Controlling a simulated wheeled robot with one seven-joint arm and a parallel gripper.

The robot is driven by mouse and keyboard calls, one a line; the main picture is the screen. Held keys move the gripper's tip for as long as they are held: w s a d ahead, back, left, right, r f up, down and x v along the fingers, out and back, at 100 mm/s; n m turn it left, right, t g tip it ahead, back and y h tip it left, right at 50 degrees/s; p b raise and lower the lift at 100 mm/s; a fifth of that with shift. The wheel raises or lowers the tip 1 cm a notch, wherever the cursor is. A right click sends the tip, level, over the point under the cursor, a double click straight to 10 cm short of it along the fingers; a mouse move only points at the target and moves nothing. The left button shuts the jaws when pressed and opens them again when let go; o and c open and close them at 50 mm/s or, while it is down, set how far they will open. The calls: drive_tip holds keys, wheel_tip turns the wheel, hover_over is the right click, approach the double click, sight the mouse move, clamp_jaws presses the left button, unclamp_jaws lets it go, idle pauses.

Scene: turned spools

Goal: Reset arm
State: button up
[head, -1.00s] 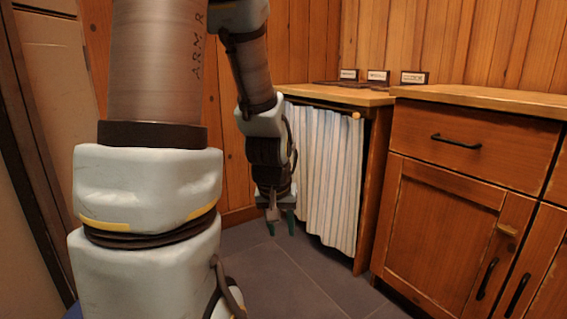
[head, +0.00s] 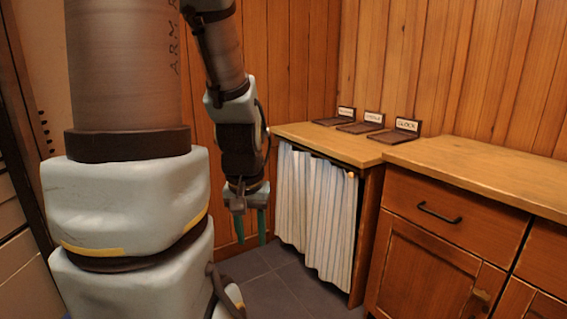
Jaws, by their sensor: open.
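My gripper (head: 252,240) hangs at the end of my arm, pointing down with its green fingers apart and nothing between them. It is over the dark tiled floor (head: 285,290), left of the striped curtain (head: 315,215) under the counter. My arm fills the left of the view and hides what lies behind it. No spools are in view.
A wooden counter (head: 330,143) stands against the panelled wall. Several dark labelled stands (head: 402,132) sit on it; one label seems to read "CLOCK". A cabinet (head: 430,215) with a black-handled drawer stands at the right. The counter's front is clear.

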wheel_tip(320, 180, up, 17)
drive_tip(key=p, duration=1.5)
drive_tip(key=shift+r, duration=0.2)
